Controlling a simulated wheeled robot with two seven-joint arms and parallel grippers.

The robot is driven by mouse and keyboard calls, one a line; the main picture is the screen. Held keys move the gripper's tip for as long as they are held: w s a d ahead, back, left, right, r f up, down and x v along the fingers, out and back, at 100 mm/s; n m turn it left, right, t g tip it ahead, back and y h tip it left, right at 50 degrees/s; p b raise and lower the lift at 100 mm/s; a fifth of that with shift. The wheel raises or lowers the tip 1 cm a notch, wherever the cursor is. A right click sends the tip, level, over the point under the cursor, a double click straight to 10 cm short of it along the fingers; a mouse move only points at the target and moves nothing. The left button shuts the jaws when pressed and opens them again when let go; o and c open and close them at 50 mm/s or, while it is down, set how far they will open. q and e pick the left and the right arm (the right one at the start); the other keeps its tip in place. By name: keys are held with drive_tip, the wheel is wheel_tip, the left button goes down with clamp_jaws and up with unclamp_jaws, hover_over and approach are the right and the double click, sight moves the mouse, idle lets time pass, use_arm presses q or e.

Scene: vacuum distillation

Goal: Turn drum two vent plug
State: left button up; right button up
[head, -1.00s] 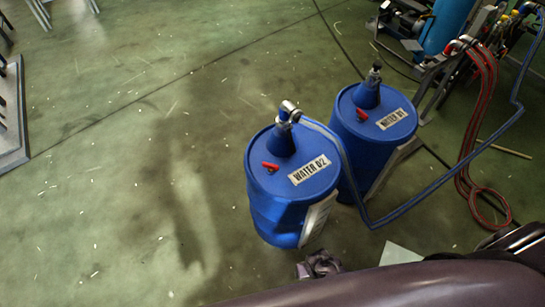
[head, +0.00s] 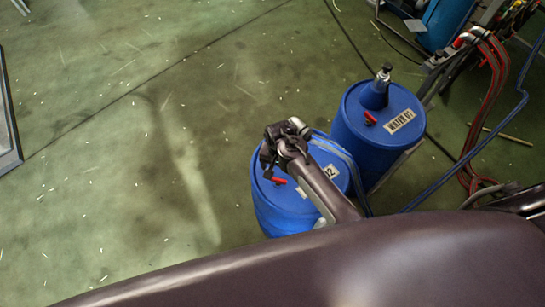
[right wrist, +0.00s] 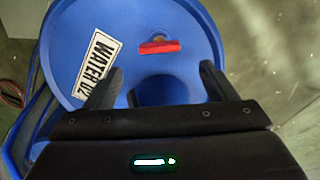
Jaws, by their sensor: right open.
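Drum two (head: 262,208) is a blue drum marked WATER 02, partly covered by my right arm in the head view. Its red vent plug (head: 279,180) lies on the lid just below my right gripper (head: 267,170) in the picture. In the right wrist view the plug (right wrist: 158,47) shows as a red bar across the lid, beyond the fingertips and roughly centred between them. My right gripper (right wrist: 158,82) is open and empty, with the drum's dark blue cone (right wrist: 162,92) between its fingers. Whether the fingers touch the cone I cannot tell. My left gripper is not in view.
A second blue drum (head: 355,140), with its own red plug (head: 370,118) and a capped cone (head: 377,92), stands close behind to the right. A blue hose (head: 450,172) and red hoses (head: 480,140) run at the right. The floor to the left is clear.

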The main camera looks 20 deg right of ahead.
sight(278, 179)
drive_tip(key=shift+w+f, duration=0.15)
drive_tip(key=f, duration=0.1)
drive_tip(key=s+f, duration=0.1)
drive_tip(key=f, duration=0.1)
drive_tip(key=shift+f, duration=0.3)
drive_tip(key=shift+w+f+b, duration=0.25)
drive_tip(key=shift+f+b, duration=0.2)
drive_tip(key=shift+f, duration=1.15)
drive_tip(key=c, duration=0.5)
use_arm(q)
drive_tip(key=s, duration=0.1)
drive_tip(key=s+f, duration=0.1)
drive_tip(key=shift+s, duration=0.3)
use_arm(e)
drive_tip(key=c, duration=0.5)
